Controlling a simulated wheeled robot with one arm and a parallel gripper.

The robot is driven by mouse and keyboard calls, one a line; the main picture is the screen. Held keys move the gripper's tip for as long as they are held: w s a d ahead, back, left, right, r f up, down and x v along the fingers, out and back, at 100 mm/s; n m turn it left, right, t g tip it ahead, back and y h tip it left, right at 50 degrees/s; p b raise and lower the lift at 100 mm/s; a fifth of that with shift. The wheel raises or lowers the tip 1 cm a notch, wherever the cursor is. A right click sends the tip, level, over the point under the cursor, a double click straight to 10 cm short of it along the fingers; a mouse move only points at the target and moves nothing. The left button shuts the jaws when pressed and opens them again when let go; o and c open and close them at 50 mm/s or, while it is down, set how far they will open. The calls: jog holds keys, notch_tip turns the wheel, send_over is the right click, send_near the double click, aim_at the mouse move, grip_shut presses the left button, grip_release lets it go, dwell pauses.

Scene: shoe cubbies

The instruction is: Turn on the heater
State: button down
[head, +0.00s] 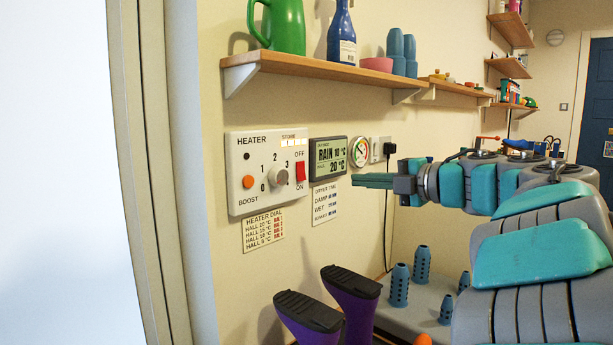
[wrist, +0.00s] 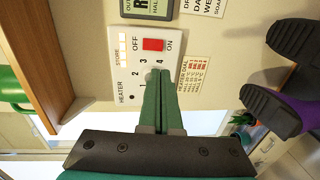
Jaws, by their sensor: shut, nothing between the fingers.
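The heater panel (head: 236,190) is a white wall box in the head view. I cannot tell which way the rocker is tipped. My green gripper (head: 356,180) is shut and empty, in the air to the right of the panel. In the wrist view the panel (wrist: 118,60) and red switch (wrist: 153,44) lie beyond the fingertips (wrist: 159,74); the fingers cover part of the panel.
A weather display (head: 328,160), a round gauge (head: 360,151) and a socket are right of the panel. A wooden shelf (head: 310,68) with a green jug (head: 284,26) and blue bottle (head: 341,35) is above. Purple boots (head: 352,300) stand below. A dial card (head: 263,230) hangs under the panel.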

aim_at(302, 178)
jog(key=p+x, duration=0.1)
jog(key=x, duration=1.2)
jog(key=shift+w+a, duration=0.2)
jog(key=shift+a, duration=0.15)
jog(key=shift+w, duration=0.1)
jog(key=shift+a+f+b, duration=0.15)
jog(key=shift+f+b, duration=0.05)
jog(key=shift+b, duration=0.3)
jog(key=shift+w+r, duration=0.1)
jog(key=shift+r, duration=0.05)
